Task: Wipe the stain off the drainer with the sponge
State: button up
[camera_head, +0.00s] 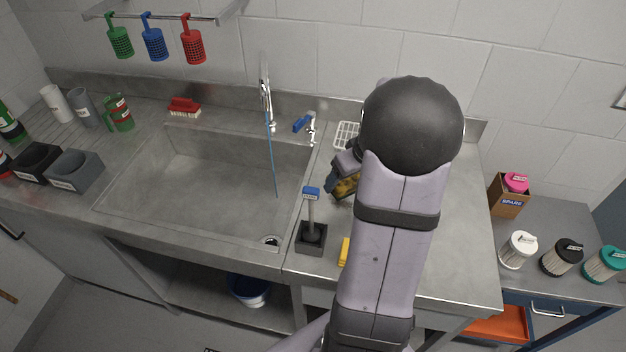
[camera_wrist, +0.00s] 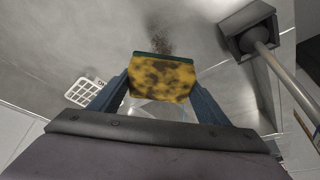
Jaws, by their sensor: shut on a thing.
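My gripper (camera_wrist: 163,84) is shut on the sponge (camera_wrist: 160,80), a yellow block with dark blotches and a green edge. In the head view the sponge (camera_head: 346,187) shows partly at my gripper (camera_head: 345,177), over the drainer (camera_head: 455,215), the steel surface right of the sink. The brown speckled stain (camera_wrist: 160,38) lies on the drainer just beyond the sponge's green edge in the wrist view. I cannot tell whether the sponge touches the steel. In the head view I cannot make out the stain; my arm covers much of the drainer.
A blue-topped brush (camera_head: 311,215) stands in a dark square holder (camera_head: 311,238) near the drainer's front left. A white rack (camera_head: 346,134) lies at the back. A yellow item (camera_head: 344,251) is partly behind my arm. The sink basin (camera_head: 200,195) is left, with a tap (camera_head: 266,90).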

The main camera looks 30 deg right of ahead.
jog(key=s+d, duration=0.1)
jog(key=d, duration=0.1)
jog(key=s+d, duration=0.2)
jog(key=shift+s+d+r, duration=0.1)
jog(key=shift+d, duration=0.15)
